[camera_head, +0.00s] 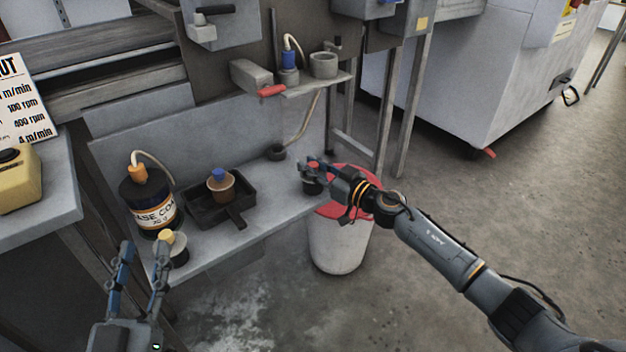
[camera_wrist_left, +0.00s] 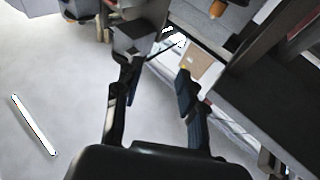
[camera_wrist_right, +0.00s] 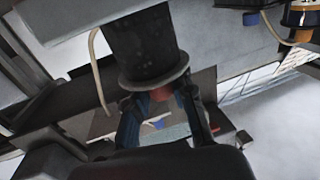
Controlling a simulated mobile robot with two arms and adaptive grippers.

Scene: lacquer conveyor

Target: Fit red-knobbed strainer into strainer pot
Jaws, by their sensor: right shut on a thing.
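The red-knobbed strainer (camera_head: 312,187) has a dark cylindrical body with a flange and a red knob. My right gripper (camera_head: 316,170) is shut on its knob above the right end of the bench. In the right wrist view the dark strainer body (camera_wrist_right: 146,48) fills the upper middle, with the red knob between the fingers. An open grey pot (camera_head: 323,66) stands on the upper shelf; I cannot tell whether it is the strainer pot. My left gripper (camera_head: 145,258) is open and empty in front of the bench at the lower left.
A white bin with red rim (camera_head: 338,245) stands below my right arm. The upper shelf (camera_head: 308,87) overhangs.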

